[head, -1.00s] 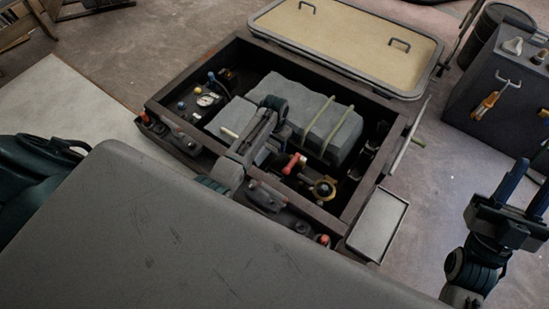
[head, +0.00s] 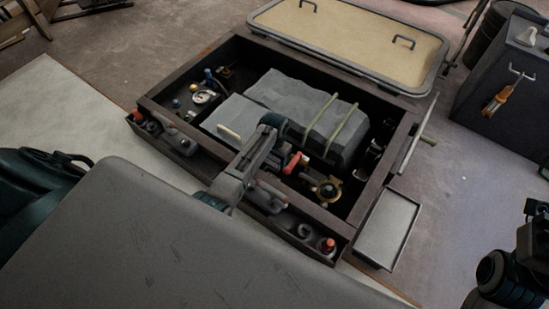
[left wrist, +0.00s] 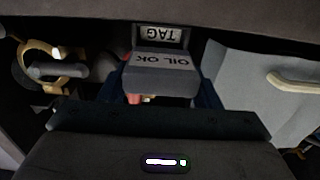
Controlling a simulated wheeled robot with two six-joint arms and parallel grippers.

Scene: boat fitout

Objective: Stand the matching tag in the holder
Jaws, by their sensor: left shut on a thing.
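In the left wrist view, my left gripper (left wrist: 160,82) is shut on a grey tag (left wrist: 160,66) between its two blue fingers. The tag's face reads "OIL OK", upside down in this view. Just beyond it is a grey holder (left wrist: 160,37) marked "TAG", close to the tag; I cannot tell whether they touch. In the head view my left gripper (head: 277,163) is low inside the open dark box (head: 225,172), and the arm hides the tag and holder. My right gripper (head: 538,212) is cut off at the right edge, its fingers not clear.
A red handle (head: 293,162) and a brass fitting (head: 328,190) are close to my left gripper. A large grey block with straps (head: 300,103) fills the box's back. A small tray (head: 388,228) is at the box's right. The beige hatch lid (head: 350,40) lies behind.

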